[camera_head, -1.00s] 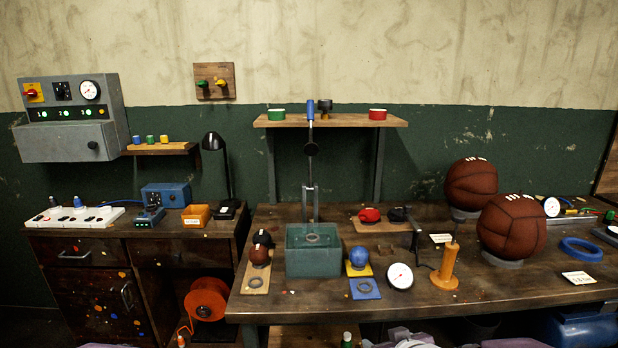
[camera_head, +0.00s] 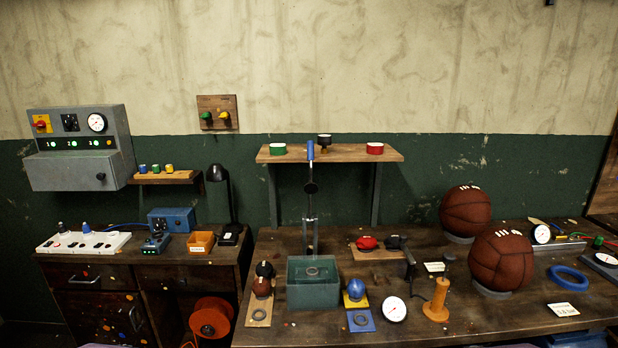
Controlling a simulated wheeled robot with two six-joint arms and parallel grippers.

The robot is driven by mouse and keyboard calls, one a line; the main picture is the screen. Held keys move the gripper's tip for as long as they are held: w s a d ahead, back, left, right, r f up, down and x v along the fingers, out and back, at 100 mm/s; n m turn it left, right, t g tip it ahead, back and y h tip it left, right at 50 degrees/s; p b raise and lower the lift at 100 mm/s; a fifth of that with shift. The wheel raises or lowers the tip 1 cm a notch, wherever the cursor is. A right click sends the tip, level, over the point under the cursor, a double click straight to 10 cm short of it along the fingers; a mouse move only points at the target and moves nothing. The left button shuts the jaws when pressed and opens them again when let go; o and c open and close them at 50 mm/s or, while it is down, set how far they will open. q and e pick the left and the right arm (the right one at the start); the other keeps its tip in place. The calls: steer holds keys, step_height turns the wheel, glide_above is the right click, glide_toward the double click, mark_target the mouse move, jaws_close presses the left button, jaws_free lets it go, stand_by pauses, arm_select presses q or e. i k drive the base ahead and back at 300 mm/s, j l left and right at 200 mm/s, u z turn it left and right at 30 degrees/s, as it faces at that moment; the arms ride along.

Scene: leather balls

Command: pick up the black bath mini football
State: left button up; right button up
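A blue ball (camera_head: 355,289), a gauge (camera_head: 394,309) and an orange-handled tool (camera_head: 437,301) stand right of the tank. Two large brown balls (camera_head: 501,262) (camera_head: 466,211) fill the right. A shelf (camera_head: 350,154) hangs above.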

mark_target(264, 268)
steer(key=i+j+z, duration=0.1)
steer(key=j, duration=0.35)
steer(key=i+j, duration=0.15)
steer(key=j, duration=0.3)
steer(key=i+j+z, duration=0.15)
steer(key=j, duration=0.35)
steer(key=i+j+z, duration=0.1)
steer(key=j, duration=0.25)
steer(key=i+j, duration=0.3)
steer(key=i+j+z, duration=0.15)
steer(key=j, duration=0.35)
steer(key=i+j+z, duration=0.1)
steer(key=j, duration=0.3)
steer(key=i+j+z, duration=0.1)
steer(key=i+j, duration=0.2)
steer(key=i, duration=0.1)
